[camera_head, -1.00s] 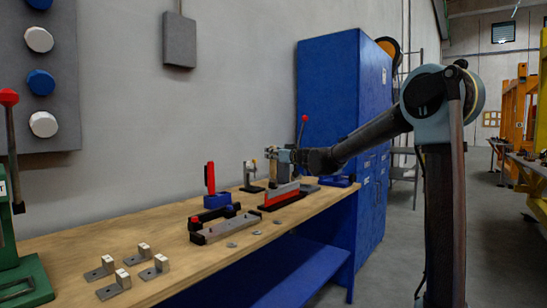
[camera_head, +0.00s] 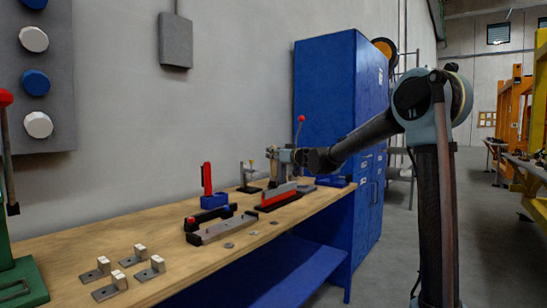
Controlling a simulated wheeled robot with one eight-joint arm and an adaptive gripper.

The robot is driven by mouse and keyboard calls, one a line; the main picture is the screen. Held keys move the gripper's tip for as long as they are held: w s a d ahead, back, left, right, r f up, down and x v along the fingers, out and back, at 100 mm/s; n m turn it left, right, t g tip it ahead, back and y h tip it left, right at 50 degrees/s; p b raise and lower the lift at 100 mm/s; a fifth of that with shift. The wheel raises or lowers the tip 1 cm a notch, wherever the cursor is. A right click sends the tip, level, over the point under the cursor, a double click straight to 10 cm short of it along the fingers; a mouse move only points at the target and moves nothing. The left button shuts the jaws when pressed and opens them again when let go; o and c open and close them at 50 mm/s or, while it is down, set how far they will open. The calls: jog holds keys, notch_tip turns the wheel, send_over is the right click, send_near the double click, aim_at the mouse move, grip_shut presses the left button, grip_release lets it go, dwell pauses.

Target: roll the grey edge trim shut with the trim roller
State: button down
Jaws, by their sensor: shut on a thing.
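A red panel (camera_head: 279,197) stands on a black base on the bench. A light grey strip, which looks like the edge trim (camera_head: 280,188), runs along its top. Whether the trim is open or shut is too small to tell. My gripper (camera_head: 287,168) is just behind and above the panel, near the middle of its length. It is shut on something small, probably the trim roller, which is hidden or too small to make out. I cannot tell whether the held thing touches the trim.
On the wooden bench (camera_head: 70,248) stand a grey bar fixture (camera_head: 222,230), a blue block with a red upright (camera_head: 208,185), a small clamp stand (camera_head: 248,178) and several metal brackets (camera_head: 119,281). A blue cabinet (camera_head: 330,100) stands behind the far end. Bench space between brackets and fixture is clear.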

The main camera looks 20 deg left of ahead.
jog(key=shift+w, duration=0.15)
jog(key=shift+w+d, duration=0.25)
jog(key=shift+w, duration=0.35)
jog(key=shift+w+d, duration=0.25)
jog(key=shift+w, duration=0.3)
jog(key=shift+w+d, duration=0.3)
jog(key=shift+w, duration=0.35)
jog(key=shift+w+d, duration=0.25)
jog(key=shift+w, duration=0.4)
jog(key=shift+w+d, duration=0.25)
jog(key=shift+w, duration=0.4)
jog(key=shift+w+d, duration=0.25)
jog(key=shift+w, duration=0.4)
jog(key=shift+w+d, duration=0.1)
jog(key=shift+w+d, duration=0.25)
jog(key=shift+w, duration=0.35)
jog(key=shift+w+d, duration=0.2)
jog(key=shift+w, duration=0.35)
jog(key=shift+w+d, duration=0.1)
jog(key=shift+w, duration=0.05)
